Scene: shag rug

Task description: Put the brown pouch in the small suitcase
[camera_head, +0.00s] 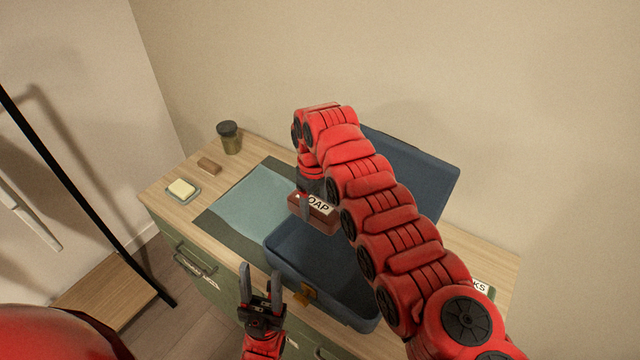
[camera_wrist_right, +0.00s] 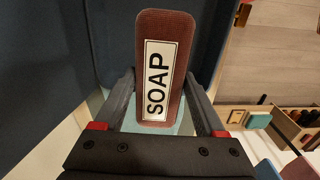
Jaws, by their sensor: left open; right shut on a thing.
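The brown pouch (camera_head: 318,218) has a white SOAP label, and it also shows upright between the fingers in the right wrist view (camera_wrist_right: 174,30). My right gripper (camera_head: 307,196) is shut on it and holds it up by the far left edge of the small suitcase. The small suitcase (camera_head: 290,262) is dark blue and open, its lid (camera_head: 425,175) raised behind my right arm. That arm hides part of the suitcase's inside; the part I see looks empty. My left gripper (camera_head: 262,275) is open and empty in front of the suitcase, near its brass clasp (camera_head: 304,294).
A labelled item (camera_head: 480,287) sits at the right end. A black pole (camera_head: 75,190) stands at left.

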